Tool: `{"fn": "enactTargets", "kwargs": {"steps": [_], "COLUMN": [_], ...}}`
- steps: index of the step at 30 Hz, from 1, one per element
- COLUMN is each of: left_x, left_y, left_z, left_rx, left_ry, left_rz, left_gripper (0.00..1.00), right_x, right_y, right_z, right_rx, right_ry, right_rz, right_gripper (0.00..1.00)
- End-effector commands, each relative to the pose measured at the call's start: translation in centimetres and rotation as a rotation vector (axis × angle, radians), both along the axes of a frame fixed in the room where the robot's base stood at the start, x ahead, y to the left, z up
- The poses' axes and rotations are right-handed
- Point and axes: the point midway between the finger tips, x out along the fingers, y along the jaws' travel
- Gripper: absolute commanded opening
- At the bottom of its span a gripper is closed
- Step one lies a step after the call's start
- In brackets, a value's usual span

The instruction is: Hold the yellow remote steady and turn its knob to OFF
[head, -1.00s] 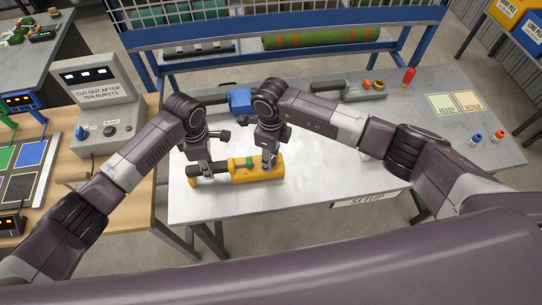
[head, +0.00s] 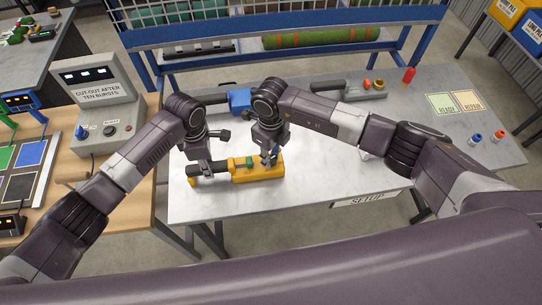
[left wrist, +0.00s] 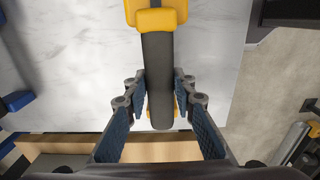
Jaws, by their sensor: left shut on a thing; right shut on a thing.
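The yellow remote (head: 258,176) lies on the pale table, with its dark handle pointing left. A green part (head: 249,161) shows on its top. My left gripper (head: 206,169) is shut on the dark handle. In the left wrist view the handle (left wrist: 158,80) runs between the two fingers of my left gripper (left wrist: 160,95), with the yellow body (left wrist: 160,18) beyond. My right gripper (head: 268,160) points down onto the top of the remote's body, shut on its knob. The fingers hide the knob, so its setting cannot be read.
A blue-bodied tool (head: 240,101) and a grey one (head: 362,90) lie behind the arms. READY and REPAIR cards (head: 455,103), a red bottle (head: 408,75) and small cylinders stand right. A control box (head: 104,105) stands on the wooden bench at left. The table's front is clear.

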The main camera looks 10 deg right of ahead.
Motion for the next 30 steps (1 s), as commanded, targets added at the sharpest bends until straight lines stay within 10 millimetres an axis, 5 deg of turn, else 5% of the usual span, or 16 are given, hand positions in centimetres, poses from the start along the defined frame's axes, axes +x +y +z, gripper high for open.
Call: {"fn": "enactTargets", "kwargs": {"steps": [15, 30], "left_x": [-0.13, -0.16], "left_y": [0.07, 0.08], "left_z": [-0.17, -0.18], "left_rx": [0.002, 0.002], "left_ry": [0.003, 0.004], "left_rz": [0.0, 0.0], "left_gripper": [0.0, 0.0], "right_x": [0.13, 0.15], "right_y": [-0.07, -0.07], "right_z": [0.0, 0.01], "right_rx": [0.0, 0.001], "right_ry": [-0.003, -0.004], "right_rz": [-0.399, -0.525], "right_gripper": [0.0, 0.0]}}
